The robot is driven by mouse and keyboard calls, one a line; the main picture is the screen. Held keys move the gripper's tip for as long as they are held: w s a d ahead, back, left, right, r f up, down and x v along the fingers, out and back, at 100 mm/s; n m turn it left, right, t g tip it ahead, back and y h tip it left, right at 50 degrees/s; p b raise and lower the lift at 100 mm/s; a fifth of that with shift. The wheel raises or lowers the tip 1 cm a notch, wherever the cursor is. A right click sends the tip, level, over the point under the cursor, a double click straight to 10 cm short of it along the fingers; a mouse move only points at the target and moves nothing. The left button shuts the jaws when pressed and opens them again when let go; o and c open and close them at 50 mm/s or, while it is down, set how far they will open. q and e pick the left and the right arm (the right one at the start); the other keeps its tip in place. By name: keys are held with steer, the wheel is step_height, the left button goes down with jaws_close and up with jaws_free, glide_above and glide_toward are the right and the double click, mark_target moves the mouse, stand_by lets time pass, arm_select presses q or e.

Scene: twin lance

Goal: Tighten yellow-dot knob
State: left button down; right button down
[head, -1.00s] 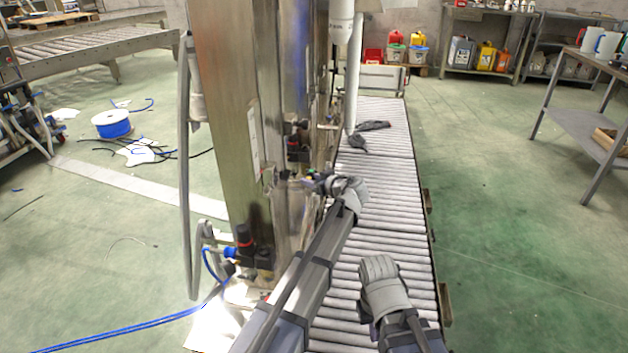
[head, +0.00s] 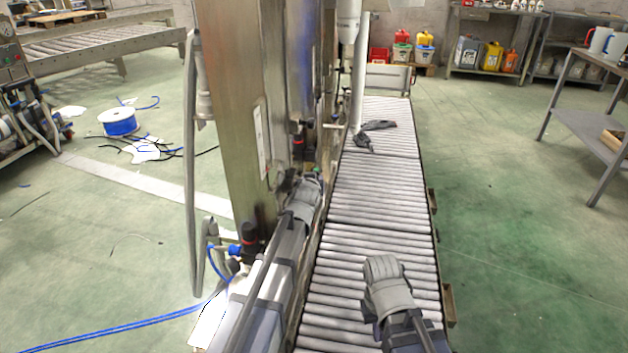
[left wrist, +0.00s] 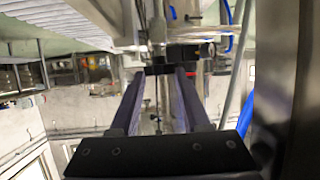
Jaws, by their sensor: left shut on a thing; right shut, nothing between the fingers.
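My left gripper (head: 306,188) is against the side of the steel machine column, its fingertips largely hidden in the head view. In the left wrist view its two long fingers (left wrist: 158,74) are closed on a small dark part (left wrist: 159,69) that looks like a knob. No yellow dot can be made out on it. My right gripper (head: 383,268) is shut and empty above the near part of the roller conveyor, apart from the machine.
The steel column (head: 228,110) stands left of the roller conveyor (head: 375,195). A dark tool-like object (head: 375,128) lies on the far rollers.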

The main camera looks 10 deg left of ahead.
arm_select(q)
steer(key=shift+a+m+h, duration=0.1)
steer(key=shift+m+h, duration=0.3)
steer(key=shift+h, duration=0.1)
steer(key=shift+c, duration=1.9)
jaws_free()
steer(key=shift+n+y, duration=0.4)
steer(key=shift+y, duration=0.1)
